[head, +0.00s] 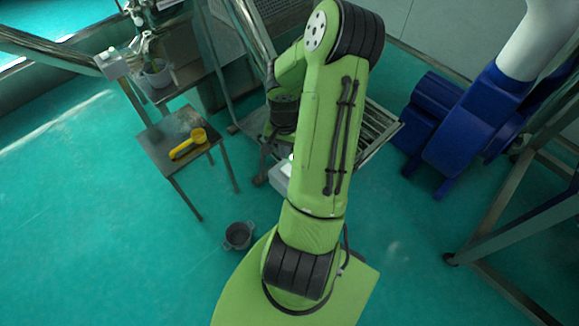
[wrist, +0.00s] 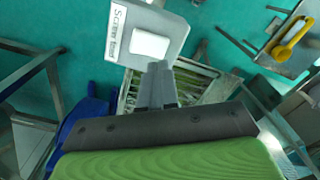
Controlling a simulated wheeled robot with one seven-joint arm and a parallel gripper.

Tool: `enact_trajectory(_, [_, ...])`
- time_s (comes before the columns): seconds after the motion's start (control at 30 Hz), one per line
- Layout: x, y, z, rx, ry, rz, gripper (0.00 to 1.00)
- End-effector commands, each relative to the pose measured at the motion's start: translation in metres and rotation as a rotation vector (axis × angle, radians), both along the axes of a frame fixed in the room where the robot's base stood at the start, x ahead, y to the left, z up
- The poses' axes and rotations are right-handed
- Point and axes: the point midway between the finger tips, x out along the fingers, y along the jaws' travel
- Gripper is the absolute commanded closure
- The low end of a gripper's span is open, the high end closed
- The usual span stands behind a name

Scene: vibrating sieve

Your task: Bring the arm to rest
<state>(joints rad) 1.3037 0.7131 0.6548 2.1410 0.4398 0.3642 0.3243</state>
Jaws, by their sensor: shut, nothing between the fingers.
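My gripper (wrist: 158,75) shows in the middle of the wrist view, its two grey fingers together with nothing between them. In the head view my green arm rises through the middle of the picture and bends over at the top. My gripper cannot be made out there, as the arm covers that area. A bit of a white thing shows beside the arm's left edge.
A small metal table (head: 152,138) on the left holds a yellow scoop (head: 188,143). A grey pot (head: 239,235) stands on the floor near my base. A blue machine (head: 470,125) and a metal frame (head: 490,262) are at the right. Green floor at the left is clear.

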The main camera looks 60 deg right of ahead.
Motion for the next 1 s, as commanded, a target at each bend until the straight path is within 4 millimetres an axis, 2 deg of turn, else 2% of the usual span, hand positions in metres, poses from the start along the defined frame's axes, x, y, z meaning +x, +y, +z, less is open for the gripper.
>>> enact_trajectory(0.03, [0.000,0.000,0.005,-0.001,0.000,0.000,1.00])
enact_trajectory(0.57, [0.000,0.000,0.002,-0.001,0.001,0.001,1.00])
enact_trajectory(0.67, [0.007,0.006,0.014,-0.031,0.008,0.059,1.00])
enact_trajectory(0.77, [0.023,0.029,0.045,-0.106,0.019,0.214,1.00])
enact_trajectory(0.9, [0.038,0.085,0.100,-0.218,-0.002,0.469,1.00])
enact_trajectory(1.0, [0.035,0.131,0.133,-0.279,-0.053,0.640,1.00])
